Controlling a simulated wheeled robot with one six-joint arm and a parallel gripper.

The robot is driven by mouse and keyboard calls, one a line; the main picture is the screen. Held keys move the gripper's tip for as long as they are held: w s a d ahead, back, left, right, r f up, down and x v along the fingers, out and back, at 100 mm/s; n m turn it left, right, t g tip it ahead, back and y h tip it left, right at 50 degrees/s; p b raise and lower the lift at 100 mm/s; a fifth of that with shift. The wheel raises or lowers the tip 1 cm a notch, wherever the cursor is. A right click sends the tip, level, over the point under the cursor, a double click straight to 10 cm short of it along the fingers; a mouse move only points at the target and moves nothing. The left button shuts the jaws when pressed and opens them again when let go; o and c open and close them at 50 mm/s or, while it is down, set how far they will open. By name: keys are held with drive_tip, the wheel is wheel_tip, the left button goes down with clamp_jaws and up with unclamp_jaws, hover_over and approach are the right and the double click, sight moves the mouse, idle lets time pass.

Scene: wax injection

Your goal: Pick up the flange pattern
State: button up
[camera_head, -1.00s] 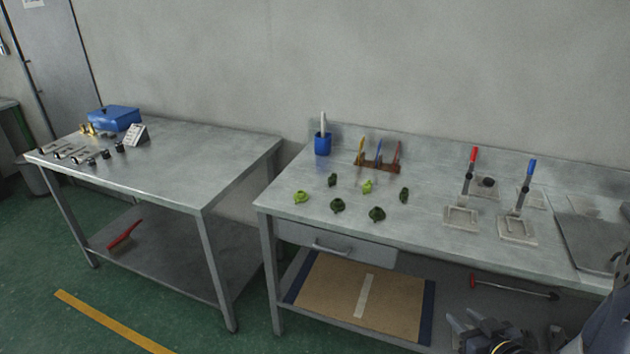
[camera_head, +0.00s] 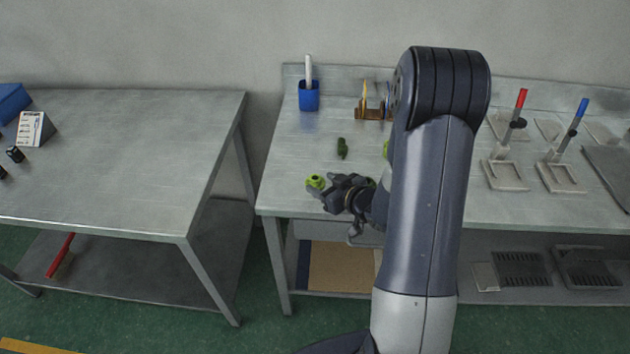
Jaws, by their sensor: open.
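Several small green wax patterns lie on the right steel table (camera_head: 285,190). A light green one (camera_head: 316,181), flange-like with a round raised middle, sits near the table's front left. A dark green one (camera_head: 342,148) stands farther back, and a sliver of another light green one (camera_head: 386,149) shows beside my arm. I cannot tell for sure which is the flange pattern. My gripper (camera_head: 319,192) is open and low over the table, its fingertips close to the front left light green pattern. Whether they touch it is unclear. My gripper and arm hide the other patterns.
A blue cup (camera_head: 309,96) and a small tool rack (camera_head: 372,113) stand at the back. Clamp fixtures with a red handle (camera_head: 521,98) and a blue handle (camera_head: 581,108) stand to the right. The left table's (camera_head: 150,160) right half is clear, with a gap between the tables.

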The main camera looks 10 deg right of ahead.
sight(317, 179)
drive_tip(key=x, duration=0.2)
drive_tip(key=p+x, duration=0.1)
drive_tip(key=x, duration=0.2)
drive_tip(key=shift+w+d, duration=0.15)
drive_tip(key=shift+d, duration=0.1)
drive_tip(key=shift+c, duration=0.5)
drive_tip(key=c, duration=0.9)
drive_tip(key=shift+c, duration=0.2)
wheel_tip(317, 179, up, 10)
drive_tip(key=shift+r, duration=0.1)
drive_tip(key=shift+s+a+f+m+t+h, duration=0.15)
drive_tip(key=shift+s+a+f+m+h, duration=0.1)
drive_tip(key=shift+a+f+m, duration=0.15)
drive_tip(key=shift+s+a+f+m+t+h, duration=0.15)
drive_tip(key=shift+a+f+m+h, duration=0.1)
drive_tip(key=shift+f, duration=0.25)
drive_tip(key=s+f+m+h, duration=0.1)
drive_tip(key=s+d+f+m+h, duration=0.1)
drive_tip(key=f+h, duration=0.1)
drive_tip(key=s+f+m+h, duration=0.1)
drive_tip(key=f, duration=0.1)
drive_tip(key=shift+s+d+m+t, duration=0.2)
drive_tip(key=shift+m+t, duration=0.05)
drive_tip(key=shift+t, duration=0.15)
drive_tip(key=shift+s+d+f+h, duration=0.15)
drive_tip(key=shift+s+d+h, duration=0.05)
drive_tip(key=shift+h, duration=0.2)
